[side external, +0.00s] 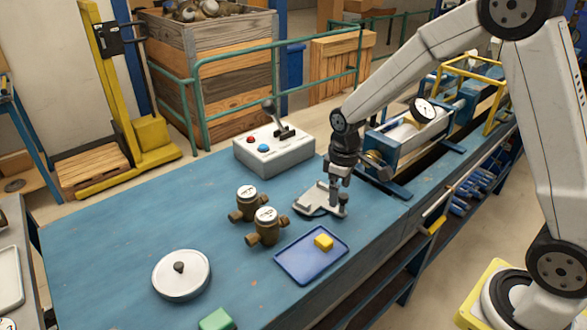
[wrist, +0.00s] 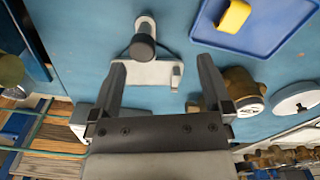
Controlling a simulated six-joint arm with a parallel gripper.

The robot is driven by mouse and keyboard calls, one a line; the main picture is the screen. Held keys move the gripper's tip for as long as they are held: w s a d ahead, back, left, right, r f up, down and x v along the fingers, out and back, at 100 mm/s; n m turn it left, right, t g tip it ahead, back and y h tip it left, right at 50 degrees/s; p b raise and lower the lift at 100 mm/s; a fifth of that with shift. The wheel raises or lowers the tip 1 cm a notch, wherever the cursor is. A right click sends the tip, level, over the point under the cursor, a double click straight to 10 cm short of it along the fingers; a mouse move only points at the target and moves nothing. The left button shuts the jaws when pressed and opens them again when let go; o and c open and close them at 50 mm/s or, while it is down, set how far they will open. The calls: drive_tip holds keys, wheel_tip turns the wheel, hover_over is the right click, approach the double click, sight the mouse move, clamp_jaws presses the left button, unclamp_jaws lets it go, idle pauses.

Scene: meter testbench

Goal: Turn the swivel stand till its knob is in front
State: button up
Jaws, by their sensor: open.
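The swivel stand appears to be the grey flat plate (side external: 312,203) with a short upright knob on one end. In the wrist view, the plate (wrist: 150,73) lies between and just beyond my fingertips, and the dark round-topped knob (wrist: 142,46) rises from its far end. In the side view my gripper (side external: 333,190) points down over the stand and hides part of it. In the wrist view my gripper (wrist: 162,68) is open, its fingers to either side of the plate; I cannot tell whether they touch it.
A blue tray (side external: 290,268) with a yellow block (side external: 324,242) lies near the stand. Two brass meters (side external: 266,226) stand to its left. A button box (side external: 272,155) with a lever is behind. A white round lid (side external: 181,278) and green block (side external: 217,319) lie on the blue bench.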

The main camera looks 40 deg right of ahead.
drive_tip(key=shift+r, duration=1.75)
drive_tip(key=shift+d+r, duration=0.1)
drive_tip(key=shift+w+d+r+m, duration=0.1)
drive_tip(key=shift+d+r+m, duration=0.35)
drive_tip(key=shift+r+m, duration=0.25)
drive_tip(key=shift+w+d+r+m, duration=0.1)
drive_tip(key=shift+d+r+m, duration=0.35)
drive_tip(key=shift+m, duration=0.35)
drive_tip(key=shift+f, duration=0.1)
drive_tip(key=shift+s+f, duration=0.1)
drive_tip(key=shift+f, duration=2.65)
drive_tip(key=shift+a+f, duration=0.1)
drive_tip(key=shift+f, duration=1.05)
